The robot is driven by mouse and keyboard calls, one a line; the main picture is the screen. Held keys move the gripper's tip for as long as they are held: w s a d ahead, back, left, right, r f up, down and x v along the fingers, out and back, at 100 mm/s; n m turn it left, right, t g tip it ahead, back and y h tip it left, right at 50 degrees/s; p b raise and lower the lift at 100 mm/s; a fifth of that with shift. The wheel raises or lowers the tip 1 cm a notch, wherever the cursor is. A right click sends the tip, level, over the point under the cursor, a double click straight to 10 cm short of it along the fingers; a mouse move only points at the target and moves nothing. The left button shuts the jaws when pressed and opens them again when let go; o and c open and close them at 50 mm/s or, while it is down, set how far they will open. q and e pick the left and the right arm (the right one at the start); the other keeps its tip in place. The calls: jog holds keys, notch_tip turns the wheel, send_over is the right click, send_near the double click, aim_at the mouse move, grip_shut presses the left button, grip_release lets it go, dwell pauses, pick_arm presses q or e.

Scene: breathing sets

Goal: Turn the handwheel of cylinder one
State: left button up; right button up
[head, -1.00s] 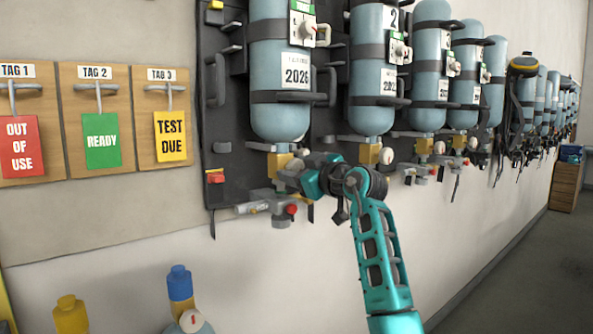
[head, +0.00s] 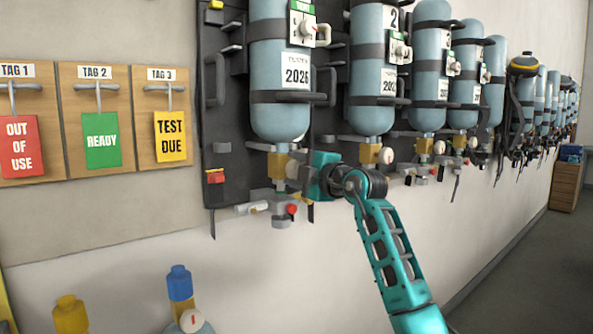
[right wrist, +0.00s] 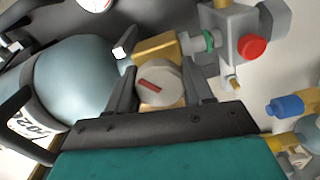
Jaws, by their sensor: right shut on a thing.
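The leftmost pale blue cylinder (head: 280,112) hangs on the dark wall rack, with a 2026 label and a brass valve (head: 277,164) below it. It also shows in the right wrist view (right wrist: 80,75). Its round off-white handwheel (head: 293,168) faces right. My right gripper (head: 304,171) is at the handwheel from the right. Its two dark fingers (right wrist: 160,92) are shut on the handwheel, one on each side. My left gripper is not in view.
A regulator with a red knob (head: 292,209) sits just below the valve. A second cylinder (head: 372,105) hangs close to the right. Tag boards (head: 95,118) are at left. A blue-capped cylinder (head: 179,283) stands at lower left. The wall below the rack is clear.

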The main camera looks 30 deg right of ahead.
jog(key=n, duration=0.6)
jog(key=shift+n, duration=0.3)
jog(key=n+b, duration=0.1)
jog(key=n, duration=0.4)
jog(key=shift+f+n, duration=0.15)
jog(key=shift+n, duration=0.15)
jog(key=n+b, duration=0.1)
jog(key=n, duration=0.2)
jog(key=shift+n, duration=0.3)
jog(key=n+b, duration=0.1)
jog(key=n, duration=0.2)
jog(key=shift+f+n, duration=0.1)
jog(key=shift+n, duration=0.2)
jog(key=n+b, duration=0.1)
jog(key=n, duration=0.4)
jog(key=shift+n+b, duration=0.3)
jog(key=n, duration=0.5)
jog(key=shift+b, duration=0.3)
jog(key=n, duration=0.6)
jog(key=shift+n, duration=0.3)
jog(key=n, duration=0.3)
jog(key=n+p, duration=0.1)
jog(key=n, duration=0.1)
jog(key=shift+r+n, duration=0.25)
jog(key=shift+n, duration=0.05)
jog(key=n+p, duration=0.1)
jog(key=n, duration=0.3)
jog(key=shift+n, duration=0.4)
